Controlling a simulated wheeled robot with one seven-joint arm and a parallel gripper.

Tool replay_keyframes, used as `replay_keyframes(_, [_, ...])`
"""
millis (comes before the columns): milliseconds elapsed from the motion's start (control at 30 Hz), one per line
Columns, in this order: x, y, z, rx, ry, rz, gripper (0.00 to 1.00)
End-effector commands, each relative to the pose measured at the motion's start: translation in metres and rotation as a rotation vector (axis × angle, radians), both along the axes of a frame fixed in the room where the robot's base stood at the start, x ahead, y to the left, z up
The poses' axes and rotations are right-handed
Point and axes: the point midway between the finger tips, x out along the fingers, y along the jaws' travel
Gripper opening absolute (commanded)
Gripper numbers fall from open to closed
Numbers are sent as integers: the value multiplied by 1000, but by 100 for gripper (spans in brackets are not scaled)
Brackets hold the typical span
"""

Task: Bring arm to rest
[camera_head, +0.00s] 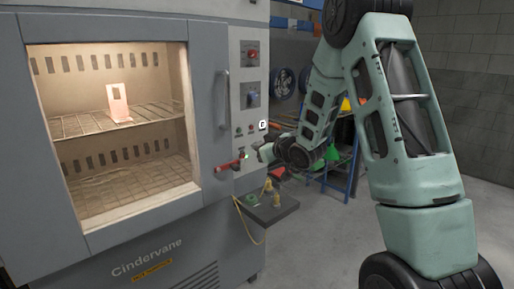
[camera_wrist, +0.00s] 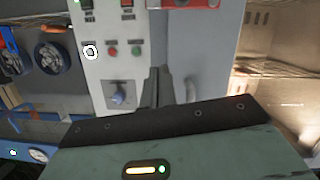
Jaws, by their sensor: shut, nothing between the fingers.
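My arm, pale green with black joints, reaches in from the right in the head view and bends down toward the cabinet's control panel (camera_head: 250,90). My gripper (camera_head: 259,151) is at its end, in front of the lower part of that panel, small and partly hidden by the wrist. In the wrist view my gripper (camera_wrist: 160,74) shows two dark fingers together, with nothing between them. I cannot tell whether the fingertips touch the panel.
The grey cabinet (camera_head: 120,245) has a lit window, wire shelves and a pink piece (camera_head: 118,103) inside. Its door handle (camera_head: 223,100) and a red-handled valve (camera_head: 232,163) stick out near my gripper. A small dark shelf (camera_head: 270,208) juts out below. Open floor (camera_head: 315,240) lies right.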

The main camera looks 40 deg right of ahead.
Motion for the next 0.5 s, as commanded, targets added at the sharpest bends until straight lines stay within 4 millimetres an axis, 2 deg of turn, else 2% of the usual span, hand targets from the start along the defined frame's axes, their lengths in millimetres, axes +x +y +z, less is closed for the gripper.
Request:
replay_keyframes(367, [0, 0, 0, 0, 0, 0, 0])
replay_keyframes(467, [3, 25, 3, 7, 40, 18, 0])
replay_keyframes(500, [4, 43, 3, 13, 75, 27, 0])
